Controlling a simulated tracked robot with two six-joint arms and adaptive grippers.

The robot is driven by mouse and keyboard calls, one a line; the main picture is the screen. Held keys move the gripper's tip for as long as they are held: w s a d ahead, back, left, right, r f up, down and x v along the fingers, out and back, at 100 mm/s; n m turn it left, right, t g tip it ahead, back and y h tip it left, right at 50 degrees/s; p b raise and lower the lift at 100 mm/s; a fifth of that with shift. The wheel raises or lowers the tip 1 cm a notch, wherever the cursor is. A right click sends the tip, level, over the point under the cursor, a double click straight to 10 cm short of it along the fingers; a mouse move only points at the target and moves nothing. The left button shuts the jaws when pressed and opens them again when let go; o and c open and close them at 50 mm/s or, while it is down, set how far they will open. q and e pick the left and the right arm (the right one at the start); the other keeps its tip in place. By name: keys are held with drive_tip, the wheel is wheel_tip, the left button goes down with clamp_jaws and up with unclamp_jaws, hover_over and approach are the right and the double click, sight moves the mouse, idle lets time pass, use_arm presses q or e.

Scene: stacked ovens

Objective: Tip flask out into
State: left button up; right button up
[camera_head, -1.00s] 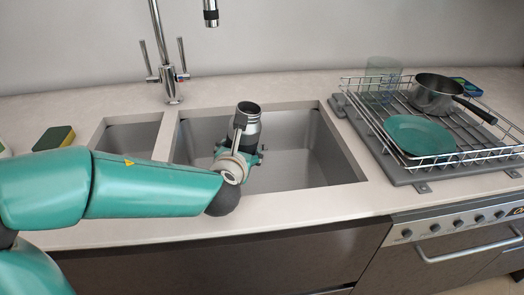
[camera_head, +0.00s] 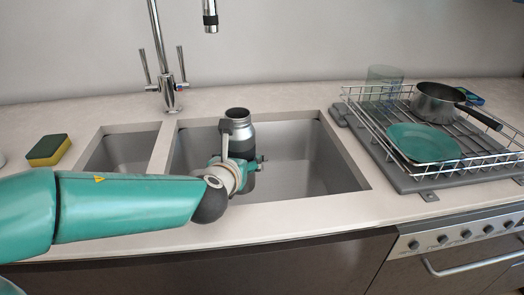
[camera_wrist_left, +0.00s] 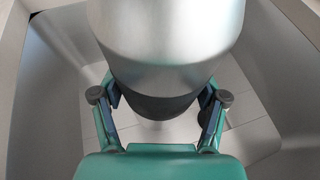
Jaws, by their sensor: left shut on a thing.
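The flask (camera_head: 241,138) is a grey metal bottle with a dark open mouth. It stands upright over the large sink basin (camera_head: 305,160), mouth up. My left gripper (camera_head: 238,163) is shut on its lower body; the arm comes in from the left. In the left wrist view the flask's silver body (camera_wrist_left: 165,45) fills the upper middle, with its dark lower band between the two fingers of the left gripper (camera_wrist_left: 160,103). The flask's contents are hidden. My right gripper is not in view.
A small basin (camera_head: 125,150) lies left of the large one. The faucet (camera_head: 168,75) rises behind. A sponge (camera_head: 48,150) lies on the left counter. A wire rack (camera_head: 470,150) at right holds a pot (camera_head: 437,103), a teal plate (camera_head: 423,142) and a glass (camera_head: 383,78).

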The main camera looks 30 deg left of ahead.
sight(238, 141)
use_arm(q)
drive_tip(key=shift+r, duration=0.1)
wheel_tip(238, 141, up, 5)
drive_tip(key=p, duration=0.4)
idle(0.7)
